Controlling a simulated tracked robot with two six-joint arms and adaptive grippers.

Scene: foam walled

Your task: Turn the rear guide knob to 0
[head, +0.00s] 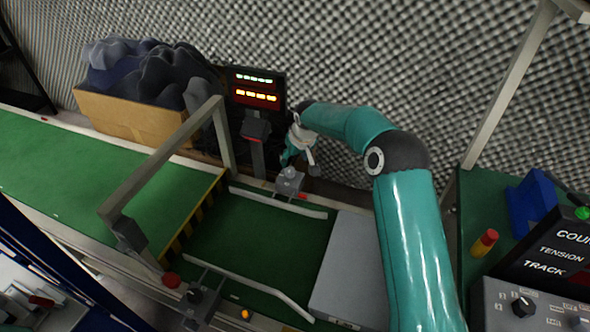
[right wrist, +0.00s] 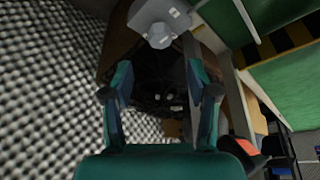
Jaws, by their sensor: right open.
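The rear guide knob (head: 289,173) is a grey knob on a small grey box at the far edge of the green belt (head: 250,238). It also shows in the right wrist view (right wrist: 160,36), near the top middle. My right gripper (head: 298,164) is just beyond the knob in the head view, at the end of the teal arm. In the right wrist view its two fingers (right wrist: 160,78) are spread with nothing between them, and the knob lies ahead of the fingertips, apart from them. The knob's pointer and scale are too small to read. My left gripper is not in view.
A dark display (head: 257,87) with green and orange digits stands behind the belt. A grey frame (head: 165,155) crosses the belt to the left. A cardboard box of dark foam (head: 130,115) is at the back left. A front knob box (head: 195,299) and a control panel (head: 525,305) are nearer.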

